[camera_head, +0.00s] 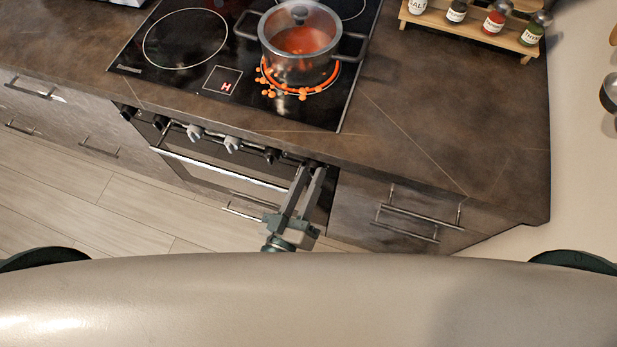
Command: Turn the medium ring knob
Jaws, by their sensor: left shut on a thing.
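A row of several knobs runs along the front edge of the counter above the oven. From the left come a black knob (127,112), another black knob (159,122), two pale knobs (194,132) and a dark knob (271,155). My left gripper (311,166) reaches up from below to the right end of the row. Its fingers are shut on the rightmost knob, which they mostly hide. I cannot read any marking that tells which knob is the medium ring's. My right gripper is not in view.
A lidded pot (300,60) with orange contents stands on a glowing orange ring of the black cooktop (190,85). The oven handle (215,167) lies left of my gripper, drawers with bar handles (420,215) to its right. A spice rack (470,28) stands at the back right.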

